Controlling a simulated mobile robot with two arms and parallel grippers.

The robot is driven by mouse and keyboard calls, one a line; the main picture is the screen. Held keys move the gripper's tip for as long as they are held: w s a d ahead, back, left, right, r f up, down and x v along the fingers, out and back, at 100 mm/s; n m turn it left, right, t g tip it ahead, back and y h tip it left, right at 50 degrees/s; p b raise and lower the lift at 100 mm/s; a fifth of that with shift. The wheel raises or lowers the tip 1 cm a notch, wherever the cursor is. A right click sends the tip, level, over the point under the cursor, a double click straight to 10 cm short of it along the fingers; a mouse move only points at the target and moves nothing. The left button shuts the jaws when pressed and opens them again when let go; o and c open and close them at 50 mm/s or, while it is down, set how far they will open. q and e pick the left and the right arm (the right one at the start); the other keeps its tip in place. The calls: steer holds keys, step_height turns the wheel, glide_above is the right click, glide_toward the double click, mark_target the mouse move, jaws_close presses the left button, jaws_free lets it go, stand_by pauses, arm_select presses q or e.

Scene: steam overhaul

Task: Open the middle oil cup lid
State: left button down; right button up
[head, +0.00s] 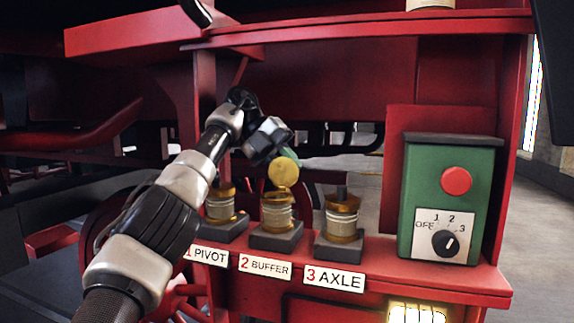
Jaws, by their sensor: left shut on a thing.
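The middle oil cup (277,214), brass and glass on a dark block, stands behind the label "2 BUFFER". Its round yellow lid (284,173) is tilted up, its face turned toward me above the cup. My left gripper (280,152) reaches in from the left, just above and behind the lid, and is shut on it. The fingertips are partly hidden, and a greenish part shows beside them. The left cup (219,206) at "1 PIVOT" is partly behind my arm. The right cup (341,219) at "3 AXLE" has its top down. My right gripper is out of view.
The cups stand on a red ledge (380,262). A green control box (408,190) with a red button (456,181) and a black rotary knob (445,243) stands to the right. A red beam (350,36) runs overhead. Open space shows behind the cups.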

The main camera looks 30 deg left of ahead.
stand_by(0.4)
arm_select(q)
steer(key=c, duration=1.1)
jaws_free()
steer(key=shift+w, duration=0.15)
steer(key=shift+s+t, duration=0.2)
steer(key=shift+t, duration=0.1)
